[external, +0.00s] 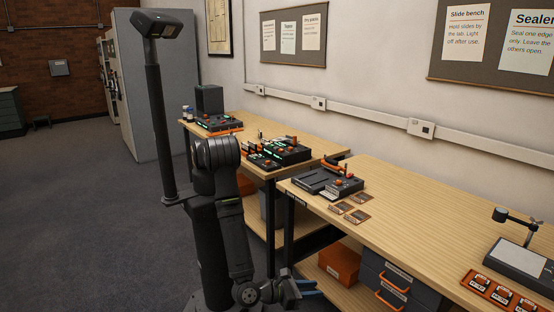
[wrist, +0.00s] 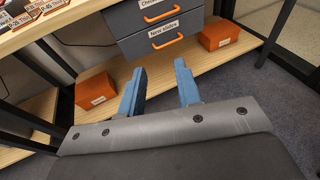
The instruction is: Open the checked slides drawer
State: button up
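In the wrist view, a grey drawer unit hangs under the bench. Its upper drawer (wrist: 122,20) has a partly cropped label that seems to begin "Chec" and an orange handle (wrist: 165,13). The lower drawer (wrist: 132,45), labelled "New slides", has its own orange handle (wrist: 168,42). Both drawers look shut. In the external view, the drawer unit (external: 416,291) is at the lower right, partly cut off. My gripper (wrist: 160,68) has two blue fingers spread apart with nothing between them. The fingertips point toward the drawer fronts, below the lower handle and apparently apart from it.
Orange boxes stand on the low shelf left (wrist: 96,91) and right (wrist: 215,35) of the drawers. The wooden bench top (external: 420,215) carries a device (external: 325,180), slide cards (external: 357,216) and an orange tray (external: 500,296). Dark bench legs stand nearby. Open carpet lies left of my arm.

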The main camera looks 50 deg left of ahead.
notch_tip(320, 180, down, 5)
jog(key=w+a+n+g+y, duration=0.2)
jog(key=w+n, duration=0.1)
jog(key=m+g+h, duration=0.7)
jog(key=m+h, duration=0.5)
jog(key=m, duration=1.3)
send_near(383, 279)
jog(key=x, duration=1)
grip_shut()
